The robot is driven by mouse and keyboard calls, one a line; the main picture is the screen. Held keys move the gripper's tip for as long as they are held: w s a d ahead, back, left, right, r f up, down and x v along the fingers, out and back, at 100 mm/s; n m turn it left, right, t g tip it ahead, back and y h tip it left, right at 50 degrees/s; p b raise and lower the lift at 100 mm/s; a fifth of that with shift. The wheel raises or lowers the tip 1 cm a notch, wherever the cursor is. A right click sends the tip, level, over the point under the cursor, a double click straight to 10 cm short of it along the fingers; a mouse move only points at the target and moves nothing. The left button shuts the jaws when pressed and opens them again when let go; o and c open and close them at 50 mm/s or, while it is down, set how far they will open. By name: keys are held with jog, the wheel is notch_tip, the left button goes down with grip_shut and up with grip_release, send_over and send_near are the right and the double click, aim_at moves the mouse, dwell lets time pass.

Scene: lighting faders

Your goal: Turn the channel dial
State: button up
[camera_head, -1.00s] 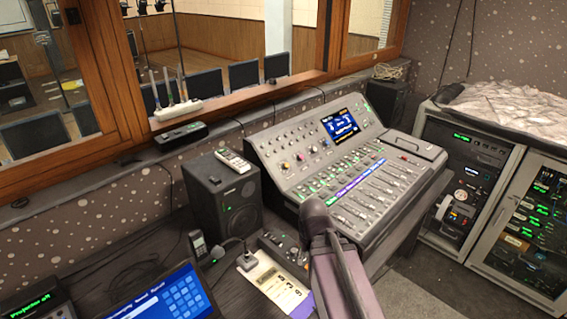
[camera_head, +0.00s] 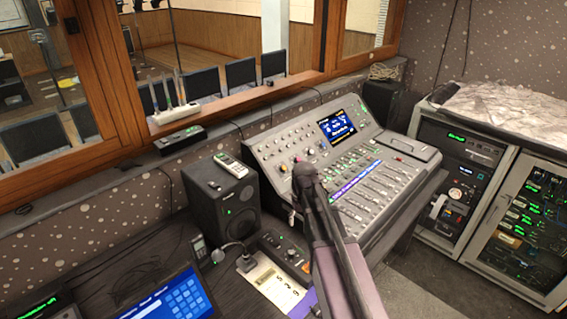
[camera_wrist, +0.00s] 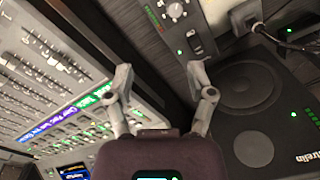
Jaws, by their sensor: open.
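The mixing console (camera_head: 355,165) has a lit screen, rows of small knobs and several faders. A small dark control box (camera_head: 285,255) lies in front of it on the desk. In the wrist view, a round pale dial (camera_wrist: 175,10) and a rocker switch show on the box near the top edge. I cannot tell from a label which control is the channel dial. My gripper (camera_wrist: 160,72) is open with nothing between its fingers, and both fingertips show in the wrist view. In the head view my arm's dark end hangs over the console's front left part, hiding some controls.
A black speaker (camera_head: 225,200) with a handset on top stands left of the console and shows in the wrist view. A gooseneck microphone (camera_head: 245,262), a paper sheet (camera_head: 270,280) and a lit touchscreen (camera_head: 170,297) are on the desk. Equipment racks (camera_head: 460,190) stand at the right.

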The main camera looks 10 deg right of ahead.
aim_at(284, 167)
jog(key=w+r+n+p, duration=0.1)
jog(key=w+r+p, duration=0.2)
jog(key=w, duration=0.8)
jog(key=w+d+r+n+p, duration=0.1)
jog(key=w+r+p, duration=0.3)
jog(key=w, duration=0.7)
jog(key=w+r+n+p, duration=0.1)
jog(key=w+r+p, duration=0.2)
jog(key=w, duration=0.8)
jog(key=shift+d+r+y+p, duration=0.3)
jog(key=shift+r+y, duration=0.1)
jog(key=shift+r, duration=0.5)
jog(key=shift+f, duration=0.15)
jog(key=f+b, duration=0.4)
jog(key=a+f+b, duration=0.1)
jog(key=f+b, duration=0.8)
jog(key=shift+s+a+f+b, duration=0.25)
jog(key=shift+s+a+b, duration=0.05)
jog(key=shift+a+b, duration=0.05)
jog(key=shift+d, duration=0.1)
grip_shut()
